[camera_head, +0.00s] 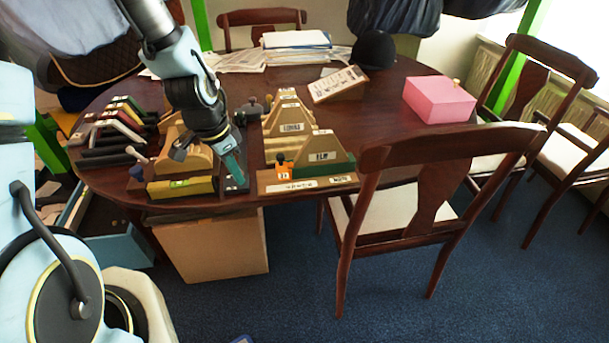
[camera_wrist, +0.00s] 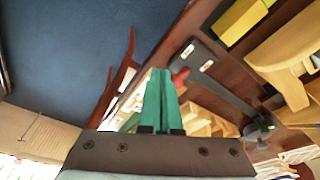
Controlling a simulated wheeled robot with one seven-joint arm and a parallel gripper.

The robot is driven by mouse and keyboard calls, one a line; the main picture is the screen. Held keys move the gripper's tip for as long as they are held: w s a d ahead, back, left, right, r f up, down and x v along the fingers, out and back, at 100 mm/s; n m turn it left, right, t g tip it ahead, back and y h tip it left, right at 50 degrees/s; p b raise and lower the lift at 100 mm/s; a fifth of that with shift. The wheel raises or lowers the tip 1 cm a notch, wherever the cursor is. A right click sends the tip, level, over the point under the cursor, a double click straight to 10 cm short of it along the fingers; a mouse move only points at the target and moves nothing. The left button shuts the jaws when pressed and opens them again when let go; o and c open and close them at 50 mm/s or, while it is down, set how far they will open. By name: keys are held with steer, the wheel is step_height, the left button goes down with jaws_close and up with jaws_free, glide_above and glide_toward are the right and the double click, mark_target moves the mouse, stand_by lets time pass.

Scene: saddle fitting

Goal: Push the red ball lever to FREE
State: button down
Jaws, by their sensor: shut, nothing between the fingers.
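My gripper (camera_head: 233,168) has teal fingers, held shut and empty, pointing down over the front edge of the table. The red ball lever (camera_wrist: 180,76) shows in the wrist view as a small red shape right beside my fingertips; I cannot tell whether they touch. In the head view my gripper hides it. A dark grey plate (camera_wrist: 213,72) with two small pale labels lies by the lever; the plate (camera_head: 236,187) also shows below my fingers in the head view. The label words are too small to read, so the lever's setting is unclear.
A yellow block (camera_head: 180,188) lies left of the plate. Stepped wooden saddle stands (camera_head: 318,150) with labels stand close on the right. Dark and coloured blocks (camera_head: 112,125) lie at the left. A chair (camera_head: 425,175) stands in front; a pink box (camera_head: 438,99) sits at the right.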

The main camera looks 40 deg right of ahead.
steer(key=shift+f+b, duration=0.4)
steer(key=shift+f, duration=0.25)
steer(key=shift+w+d, duration=0.1)
steer(key=shift+w, duration=0.05)
stand_by(0.4)
steer(key=shift+w+d+p, duration=0.15)
steer(key=shift+w+d, duration=0.1)
steer(key=shift+w, duration=0.3)
steer(key=shift+w+d+p, duration=0.15)
steer(key=shift+w+d, duration=0.1)
steer(key=shift+w, duration=0.3)
steer(key=shift+w+d, duration=0.1)
steer(key=shift+w, duration=0.1)
steer(key=shift+w+d, duration=0.2)
steer(key=shift+w, duration=0.25)
steer(key=shift+s+a, duration=0.1)
steer(key=shift+s, duration=0.1)
